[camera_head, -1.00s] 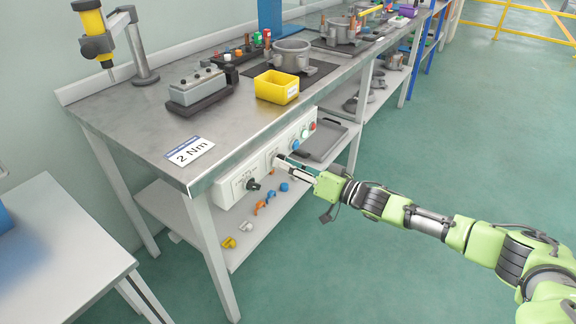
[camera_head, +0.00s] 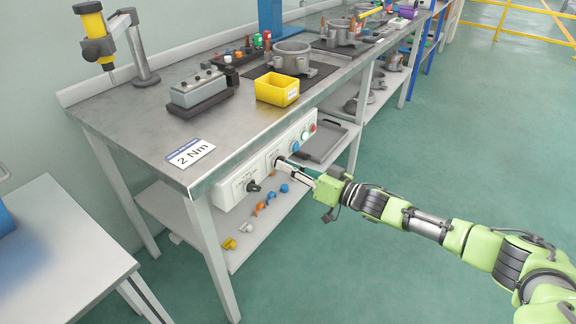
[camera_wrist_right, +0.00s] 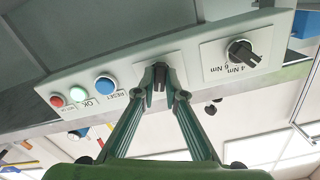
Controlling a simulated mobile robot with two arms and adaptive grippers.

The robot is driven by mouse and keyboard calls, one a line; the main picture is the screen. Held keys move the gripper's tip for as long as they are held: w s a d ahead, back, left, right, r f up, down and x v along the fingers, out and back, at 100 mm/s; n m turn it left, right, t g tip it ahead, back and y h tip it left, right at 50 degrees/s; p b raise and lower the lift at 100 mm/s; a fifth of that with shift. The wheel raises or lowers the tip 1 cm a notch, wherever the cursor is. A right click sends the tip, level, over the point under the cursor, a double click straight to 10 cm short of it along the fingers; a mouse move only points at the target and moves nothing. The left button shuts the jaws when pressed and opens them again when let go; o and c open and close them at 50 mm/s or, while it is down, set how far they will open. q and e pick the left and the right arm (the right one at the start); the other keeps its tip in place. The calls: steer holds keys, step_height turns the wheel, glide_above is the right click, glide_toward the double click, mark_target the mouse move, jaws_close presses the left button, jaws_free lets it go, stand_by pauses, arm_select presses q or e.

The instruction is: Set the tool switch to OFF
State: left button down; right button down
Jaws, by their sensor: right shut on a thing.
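The white control panel (camera_head: 232,187) is fixed along the front edge of the workbench. On it is the tool switch, a black rotary knob (camera_wrist_right: 160,72) on a white plate, seen in the right wrist view between the fingertips. My right gripper (camera_wrist_right: 166,92) is shut on this knob, with a finger on each side; it also shows at the panel in the head view (camera_head: 282,163). The fingers partly hide the knob and its plate, and I cannot read its position marks. My left gripper is not in view.
A second black knob (camera_wrist_right: 241,52) marked in Nm sits beside the switch. Blue (camera_wrist_right: 105,84), green and red buttons are on its other side. A yellow bin (camera_head: 277,89) and a 2 Nm sign (camera_head: 190,153) are on the bench. A shelf with small parts lies below.

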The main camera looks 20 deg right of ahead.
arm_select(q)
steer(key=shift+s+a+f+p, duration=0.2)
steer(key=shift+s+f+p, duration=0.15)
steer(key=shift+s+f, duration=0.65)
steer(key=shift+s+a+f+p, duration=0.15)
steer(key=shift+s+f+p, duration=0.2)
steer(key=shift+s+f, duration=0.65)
arm_select(e)
steer(key=shift+n, duration=5)
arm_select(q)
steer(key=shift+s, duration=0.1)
arm_select(e)
steer(key=c, duration=2.1)
jaws_free()
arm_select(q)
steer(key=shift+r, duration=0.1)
arm_select(e)
steer(key=v, duration=1.2)
steer(key=shift+d, duration=0.1)
